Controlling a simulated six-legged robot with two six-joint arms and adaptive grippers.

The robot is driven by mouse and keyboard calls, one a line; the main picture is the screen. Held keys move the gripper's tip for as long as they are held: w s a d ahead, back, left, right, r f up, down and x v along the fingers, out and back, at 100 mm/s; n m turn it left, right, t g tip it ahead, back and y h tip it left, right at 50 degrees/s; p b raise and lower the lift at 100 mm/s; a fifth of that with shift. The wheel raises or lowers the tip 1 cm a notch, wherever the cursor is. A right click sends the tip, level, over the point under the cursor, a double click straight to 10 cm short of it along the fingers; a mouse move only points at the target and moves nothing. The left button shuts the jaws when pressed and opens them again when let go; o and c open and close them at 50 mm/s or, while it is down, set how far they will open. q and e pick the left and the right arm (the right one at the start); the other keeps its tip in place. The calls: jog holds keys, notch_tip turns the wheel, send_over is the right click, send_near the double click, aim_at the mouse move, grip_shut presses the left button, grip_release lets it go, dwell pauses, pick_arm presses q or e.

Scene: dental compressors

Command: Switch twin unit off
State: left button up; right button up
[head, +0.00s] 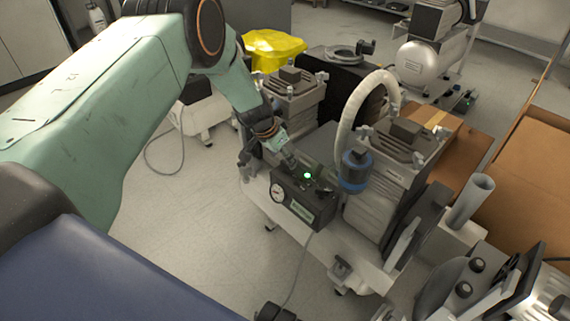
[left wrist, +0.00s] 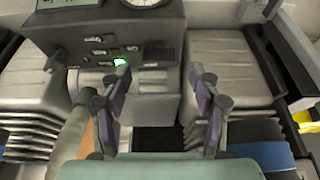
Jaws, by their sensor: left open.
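The twin unit is a compressor on a white base with two ribbed grey pump heads; the near one (head: 375,215) and the far one (head: 290,105) both show in the head view. A dark control box (head: 300,204) with a round gauge and a lit green light (head: 307,175) sits on its front. In the left wrist view the control box (left wrist: 105,32) is at the top, with the green light (left wrist: 121,62) on its panel. My left gripper (head: 282,157) is just above and behind the box; its open, empty fingers (left wrist: 158,88) point toward the panel. My right gripper is not in view.
A white hose (head: 350,110) arches above the unit, and a blue-banded canister (head: 355,170) stands beside the green light. Cardboard (head: 530,165) lies at right, a yellow bag (head: 272,48) behind. The floor (head: 200,240) at left is mostly clear.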

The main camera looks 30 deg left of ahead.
aim_at(286, 165)
pick_arm(q)
jog(key=shift+b+x, duration=0.3)
jog(key=shift+x, duration=0.8)
jog(key=shift+f, duration=0.3)
jog(key=shift+w+d, duration=0.1)
jog(key=shift+c, duration=0.2)
jog(key=c, duration=1.1)
jog(key=shift+r, duration=0.1)
